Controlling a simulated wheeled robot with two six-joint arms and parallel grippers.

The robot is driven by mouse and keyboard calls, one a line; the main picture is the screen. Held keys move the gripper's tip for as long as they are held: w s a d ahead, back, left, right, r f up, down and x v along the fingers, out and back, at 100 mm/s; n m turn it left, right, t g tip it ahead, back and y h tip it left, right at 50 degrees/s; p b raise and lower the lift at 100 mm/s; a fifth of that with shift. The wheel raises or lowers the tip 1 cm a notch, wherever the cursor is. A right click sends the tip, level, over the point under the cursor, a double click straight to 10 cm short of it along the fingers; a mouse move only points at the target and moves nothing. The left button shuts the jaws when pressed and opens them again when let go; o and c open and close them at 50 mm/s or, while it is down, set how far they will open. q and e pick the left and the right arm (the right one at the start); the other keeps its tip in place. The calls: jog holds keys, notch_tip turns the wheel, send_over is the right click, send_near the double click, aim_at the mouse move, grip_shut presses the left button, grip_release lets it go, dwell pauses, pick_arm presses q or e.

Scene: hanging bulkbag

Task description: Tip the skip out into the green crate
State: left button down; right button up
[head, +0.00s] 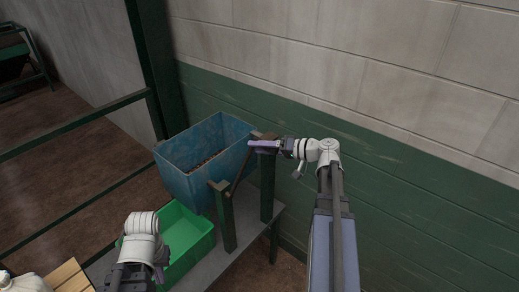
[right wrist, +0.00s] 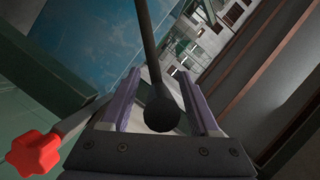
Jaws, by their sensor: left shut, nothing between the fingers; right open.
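The blue skip (head: 183,170) hangs nearly upright between dark posts in the head view, with brown loose material inside it. The green crate (head: 203,246) stands below and in front of it; its inside looks empty where visible. My right gripper (head: 262,146) is open beside the skip's right end, near the post tops. In the right wrist view, a dark rod with a black ball knob (right wrist: 162,113) lies between the open purple fingers (right wrist: 163,100); I cannot tell whether they touch it. My left gripper (head: 132,277) is shut and empty at the crate's near left, partly covering it.
Dark green posts (head: 227,222) rise from the grey bench (head: 245,235) beside the crate. A red star knob (right wrist: 35,153) shows in the right wrist view. A wall stands close behind. A wooden board (head: 70,276) and a whitish object (head: 25,283) are at lower left.

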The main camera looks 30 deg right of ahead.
jog(key=shift+c, duration=0.4)
jog(key=shift+w, duration=0.1)
grip_shut()
jog(key=shift+a, duration=0.1)
dwell(0.9)
